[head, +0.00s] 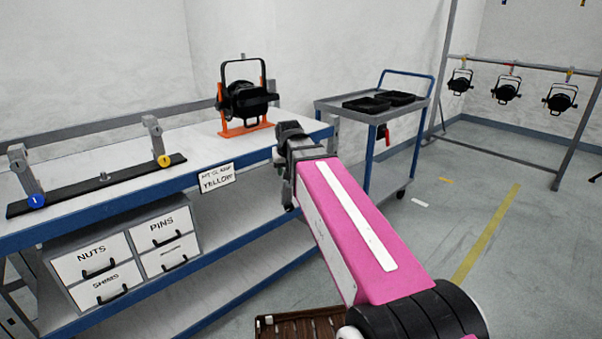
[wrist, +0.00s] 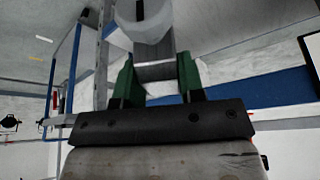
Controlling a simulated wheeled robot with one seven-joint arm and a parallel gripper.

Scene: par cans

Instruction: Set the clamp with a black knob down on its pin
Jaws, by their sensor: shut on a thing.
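My gripper (wrist: 156,75) shows in the wrist view with its two green fingers shut on a grey metal piece (wrist: 153,52), taken to be the clamp. A pale rounded part with a dark slot sits at its far end; I cannot make out a black knob. A black rail (head: 130,184) on the bench carries a clamp with a blue knob (head: 27,176) and one with a yellow knob (head: 155,142). A small bare pin (head: 104,176) stands between them.
A black par can (head: 246,97) stands on an orange stand at the bench's back right. A sign reading YELLOW (head: 216,177) hangs on the front edge. Labelled drawers (head: 125,250) sit below. A trolley (head: 350,104) with black trays stands beyond my arm.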

